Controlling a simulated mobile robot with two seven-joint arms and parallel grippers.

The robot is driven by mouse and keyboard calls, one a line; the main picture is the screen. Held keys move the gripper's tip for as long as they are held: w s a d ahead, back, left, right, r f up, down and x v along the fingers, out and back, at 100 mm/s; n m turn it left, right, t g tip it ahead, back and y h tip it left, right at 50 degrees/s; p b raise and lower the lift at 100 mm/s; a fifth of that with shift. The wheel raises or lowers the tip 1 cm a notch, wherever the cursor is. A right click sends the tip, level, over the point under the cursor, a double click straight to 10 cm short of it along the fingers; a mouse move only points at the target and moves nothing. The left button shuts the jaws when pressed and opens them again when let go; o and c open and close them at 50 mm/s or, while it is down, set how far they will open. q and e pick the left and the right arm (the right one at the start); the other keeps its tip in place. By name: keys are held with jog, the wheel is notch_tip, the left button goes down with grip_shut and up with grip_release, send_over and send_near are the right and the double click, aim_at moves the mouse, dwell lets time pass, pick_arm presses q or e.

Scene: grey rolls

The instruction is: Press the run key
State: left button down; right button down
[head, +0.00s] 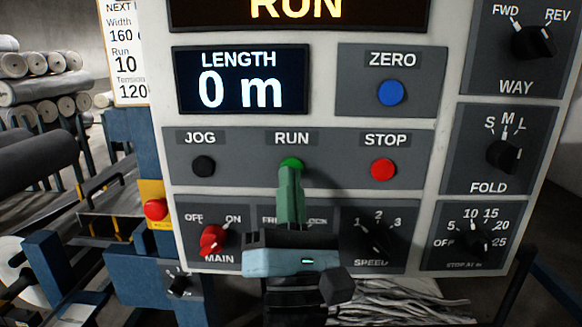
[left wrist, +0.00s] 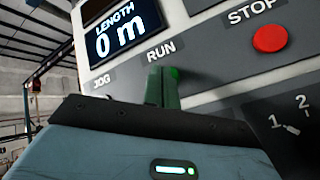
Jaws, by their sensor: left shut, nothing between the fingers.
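The green run key (head: 291,161) sits under the RUN label on the grey control panel (head: 340,180). My left gripper (head: 289,170) is shut and empty, its green-tinted fingers pointing at the panel. Its tips cover the lower part of the key in the head view. In the left wrist view the fingertips (left wrist: 161,72) stand right at the green key (left wrist: 175,73), which is partly hidden behind them. I cannot tell from these views whether they touch it. The upper display (head: 295,10) reads RUN. My right gripper is not in view.
The black jog key (head: 203,166) is left of the run key, the red stop key (head: 383,169) right. The blue zero key (head: 391,93) is above. The length display (head: 241,80) reads 0 m. The red main switch (head: 213,240) and speed knob (head: 378,238) lie below.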

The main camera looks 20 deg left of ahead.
pick_arm(q)
jog(key=shift+s+d, duration=0.1)
jog(key=shift+s, duration=0.2)
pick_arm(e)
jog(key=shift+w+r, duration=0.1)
pick_arm(q)
jog(key=shift+s+d+p, duration=0.15)
jog(key=shift+s+d, duration=0.1)
jog(key=shift+s, duration=0.55)
jog(key=shift+s+d+p, duration=0.1)
jog(key=shift+s+d, duration=0.1)
jog(key=shift+s, duration=0.6)
jog(key=shift+s+d+p, duration=0.15)
jog(key=shift+s+d, duration=0.1)
jog(key=shift+s, duration=0.55)
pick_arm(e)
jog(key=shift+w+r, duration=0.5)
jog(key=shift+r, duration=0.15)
